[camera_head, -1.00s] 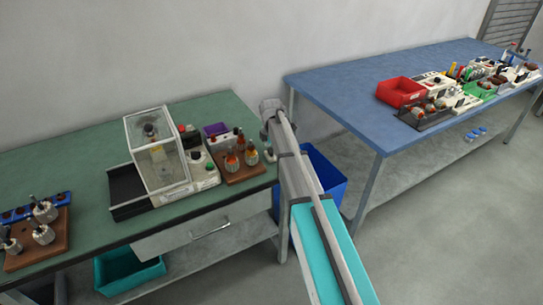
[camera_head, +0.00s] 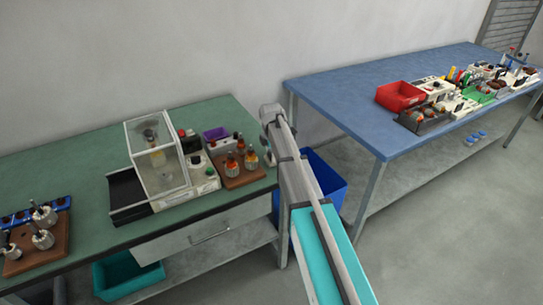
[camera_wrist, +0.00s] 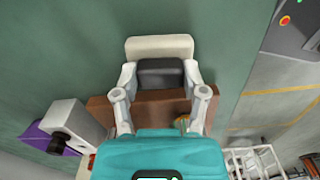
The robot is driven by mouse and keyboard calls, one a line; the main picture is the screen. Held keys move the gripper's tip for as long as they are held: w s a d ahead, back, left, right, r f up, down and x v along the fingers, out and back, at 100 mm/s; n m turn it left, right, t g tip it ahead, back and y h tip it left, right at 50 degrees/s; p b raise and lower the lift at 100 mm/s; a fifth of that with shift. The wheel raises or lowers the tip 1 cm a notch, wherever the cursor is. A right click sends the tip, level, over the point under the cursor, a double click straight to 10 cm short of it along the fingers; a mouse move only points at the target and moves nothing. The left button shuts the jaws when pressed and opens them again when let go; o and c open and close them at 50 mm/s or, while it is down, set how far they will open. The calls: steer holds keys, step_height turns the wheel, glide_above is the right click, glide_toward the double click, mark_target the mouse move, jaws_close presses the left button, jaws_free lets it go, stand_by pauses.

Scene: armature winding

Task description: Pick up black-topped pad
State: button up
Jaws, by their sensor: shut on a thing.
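In the wrist view, my gripper (camera_wrist: 163,80) has its two pale fingers on either side of the black-topped pad (camera_wrist: 162,72). The pad shows a dark top with a cream block (camera_wrist: 160,46) just beyond it; I cannot tell whether the two are one piece. The fingers are shut on the pad, near a brown wooden block (camera_wrist: 102,112) partly hidden by the fingers and my teal palm. In the head view, my arm reaches the right end of the green bench, and the pad cannot be made out there.
A blue bench (camera_head: 345,102) with a red bin (camera_head: 400,96) stands to the right. The green bench's middle left is clear.

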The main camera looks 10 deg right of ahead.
mark_target(271, 154)
steer(key=shift+r+p, duration=1.45)
steer(key=shift+r, duration=0.15)
steer(key=s+r+p, duration=0.9)
steer(key=s, duration=0.5)
steer(key=shift+a+r+p, duration=0.15)
steer(key=shift+r+p, duration=0.15)
steer(key=o, duration=0.6)
steer(key=c, duration=0.5)
steer(key=shift+o, duration=0.2)
